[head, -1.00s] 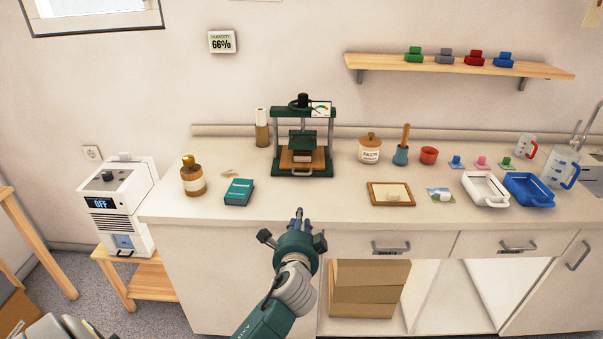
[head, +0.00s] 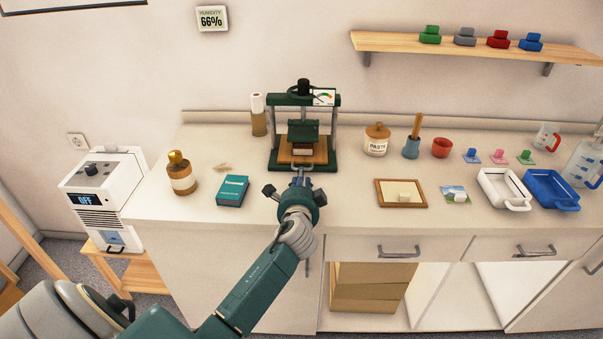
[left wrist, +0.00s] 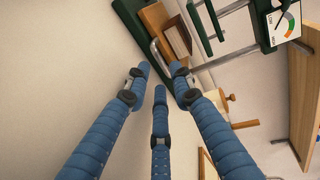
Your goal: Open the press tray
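The green press (head: 335,130) stands at the back of the counter. Its wooden tray (head: 320,155) sits inside the frame with a brown book (head: 302,150) on it, under the raised-looking green plate (head: 303,130). A metal handle is on the tray's front; it shows in the left wrist view (left wrist: 155,52). My left gripper (head: 300,178) is just in front of the tray. In the left wrist view its blue fingers (left wrist: 160,77) are spread apart, with their tips close to the handle. Whether they touch it I cannot tell. My right gripper is not in view.
A teal box (head: 233,191) and a brown bottle (head: 182,175) stand left of the press. A framed board (head: 384,202), paste jar (head: 377,142), and white (head: 487,190) and blue (head: 560,190) trays lie to the right.

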